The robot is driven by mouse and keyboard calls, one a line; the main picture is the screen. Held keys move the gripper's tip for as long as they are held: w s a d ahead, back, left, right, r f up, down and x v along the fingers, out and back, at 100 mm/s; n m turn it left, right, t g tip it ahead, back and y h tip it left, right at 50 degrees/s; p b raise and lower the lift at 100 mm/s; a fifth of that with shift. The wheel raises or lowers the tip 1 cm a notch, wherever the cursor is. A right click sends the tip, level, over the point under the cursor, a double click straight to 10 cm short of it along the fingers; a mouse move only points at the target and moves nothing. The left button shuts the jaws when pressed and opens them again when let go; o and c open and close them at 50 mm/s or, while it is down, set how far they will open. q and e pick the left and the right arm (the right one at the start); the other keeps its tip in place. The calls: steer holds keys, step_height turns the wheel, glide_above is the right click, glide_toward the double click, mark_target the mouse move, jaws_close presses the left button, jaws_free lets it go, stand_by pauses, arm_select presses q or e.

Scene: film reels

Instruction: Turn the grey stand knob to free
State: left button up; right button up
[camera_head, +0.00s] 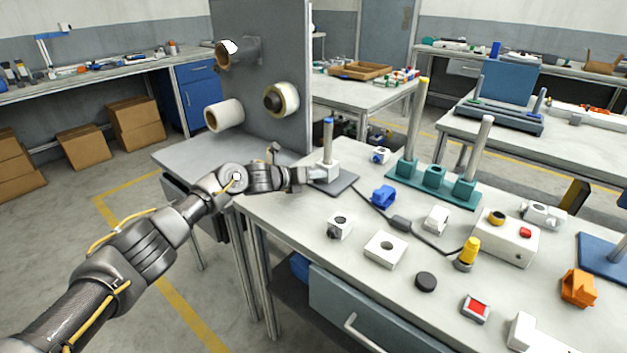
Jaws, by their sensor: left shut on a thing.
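The grey stand (344,184) sits at the far left corner of the work table, with a flat dark grey base, a white block and an upright post with a blue tip (328,140). My left gripper (312,175) reaches in from the left, low against the stand's white block. It is shut on the stand's knob, which is mostly hidden by the fingers, so its turn position cannot be read. My right gripper is not in view.
A teal stand (433,186) with tall posts stands right of the grey stand. A blue clamp piece (383,196), a white square block (386,250) and a white control box (500,238) lie nearer. A grey panel with rolls (282,99) rises behind my arm.

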arm_select(q)
steer(key=shift+f, duration=0.1)
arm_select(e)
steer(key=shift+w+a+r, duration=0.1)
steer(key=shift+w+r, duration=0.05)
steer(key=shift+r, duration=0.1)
arm_select(q)
steer(key=o, duration=1)
steer(key=shift+c, duration=0.2)
